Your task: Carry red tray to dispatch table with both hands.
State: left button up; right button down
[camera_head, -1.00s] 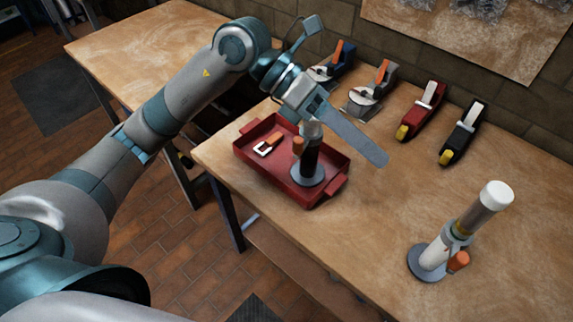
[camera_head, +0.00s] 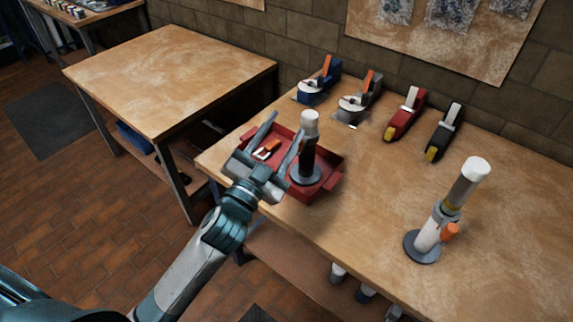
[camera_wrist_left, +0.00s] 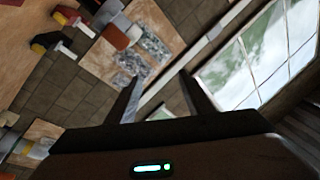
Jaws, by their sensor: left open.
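The red tray (camera_head: 335,164) lies on the near corner of the wooden worktable (camera_head: 370,215). It holds an orange and white clamp-like tool (camera_head: 267,148) and a dark cylinder with a white cap (camera_head: 310,145) on a round grey base. My left gripper (camera_head: 287,122) is open and empty, its fingers spread across the tray's left part in the picture. I cannot tell whether it touches the tray. The gripper and wrist hide the tray's near left side. The open fingers also show in the left wrist view (camera_wrist_left: 160,82). My right gripper is out of view.
A bare wooden table (camera_head: 165,75) stands at the left, with a gap between it and the worktable. A tilted cylinder on a round stand (camera_head: 445,212) stands at the right. The tabletop between is clear.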

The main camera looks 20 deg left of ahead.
pick_arm(q)
jog(key=s+a+f+n+g+y, duration=0.15)
jog(key=s+f+g, duration=0.4)
jog(key=f, duration=1.35)
jog(key=s+a+f+n+g+y, duration=0.15)
jog(key=s+f+g, duration=0.4)
jog(key=f, duration=1.25)
jog(key=s+a+f+n+g, duration=0.25)
jog(key=s+f, duration=0.55)
jog(key=f, duration=1.1)
jog(key=s+f+g, duration=0.2)
jog(key=s+f, duration=0.5)
jog(key=s, duration=0.3)
jog(key=s+a+f+g, duration=0.1)
jog(key=s+f+g, duration=0.1)
jog(key=s+f, duration=0.5)
jog(key=s+f+g, duration=0.2)
jog(key=s+f, duration=0.5)
jog(key=s, duration=0.8)
jog(key=shift+s+a+f, duration=0.2)
jog(key=shift+s+f, duration=0.05)
jog(key=shift+f, duration=0.15)
jog(key=shift+n, duration=0.25)
